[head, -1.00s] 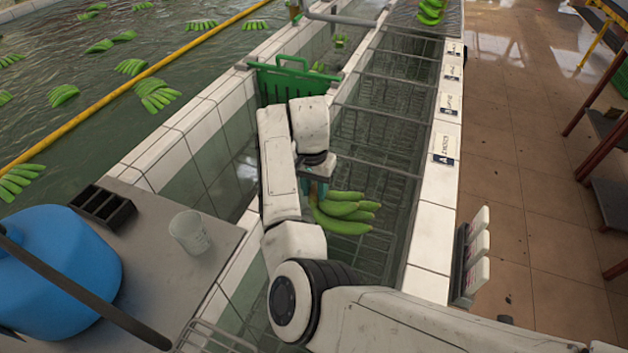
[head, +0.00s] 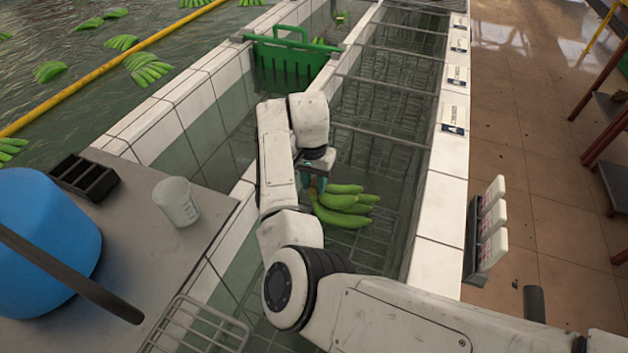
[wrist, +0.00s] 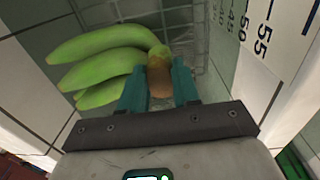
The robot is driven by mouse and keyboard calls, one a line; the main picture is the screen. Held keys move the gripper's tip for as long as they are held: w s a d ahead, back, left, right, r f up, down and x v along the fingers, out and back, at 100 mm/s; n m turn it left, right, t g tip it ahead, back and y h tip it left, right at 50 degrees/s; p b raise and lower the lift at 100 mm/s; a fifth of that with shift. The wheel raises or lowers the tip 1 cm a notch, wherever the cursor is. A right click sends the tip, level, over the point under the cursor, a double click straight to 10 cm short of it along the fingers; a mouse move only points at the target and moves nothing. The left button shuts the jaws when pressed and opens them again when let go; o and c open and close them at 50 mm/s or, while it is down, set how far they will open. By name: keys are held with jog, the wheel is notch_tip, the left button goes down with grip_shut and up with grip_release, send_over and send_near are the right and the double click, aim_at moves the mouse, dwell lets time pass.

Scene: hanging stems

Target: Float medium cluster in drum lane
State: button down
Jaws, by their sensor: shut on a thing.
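A green banana cluster (head: 343,206) hangs from my gripper over the narrow water lane. In the wrist view the cluster (wrist: 103,62) points up and left, its brown crown (wrist: 160,78) between the teal fingers. My gripper (wrist: 160,90) is shut on that crown. In the head view my gripper (head: 314,182) is partly hidden behind my arm. The lane (head: 385,150) has wire racks under water and crossbars above. I cannot tell whether the lowest fingers touch the water.
A green basket (head: 290,58) sits in the neighbouring channel. A measuring cup (head: 176,202), black tray (head: 84,178) and blue container (head: 45,235) stand on the left counter. White tiled walls (head: 445,205) edge the lane. A depth scale (wrist: 262,38) shows near my gripper.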

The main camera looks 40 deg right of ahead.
aim_at(314, 193)
notch_tip(314, 193, down, 4)
jog(key=b, duration=0.3)
jog(key=shift+f+b, duration=0.25)
jog(key=shift+b, duration=0.1)
jog(key=shift+f+b, duration=0.75)
jog(key=shift+f, duration=1.1)
jog(key=shift+f+b, duration=0.45)
jog(key=shift+f, duration=0.6)
jog(key=c, duration=0.7)
grip_release()
jog(key=shift+c, duration=0.2)
jog(key=r, duration=1.1)
jog(key=shift+w+a+r, duration=0.1)
jog(key=shift+w+a, duration=0.05)
jog(key=shift+w, duration=0.1)
notch_tip(314, 193, up, 17)
jog(key=p, duration=1.5)
jog(key=shift+p, duration=0.3)
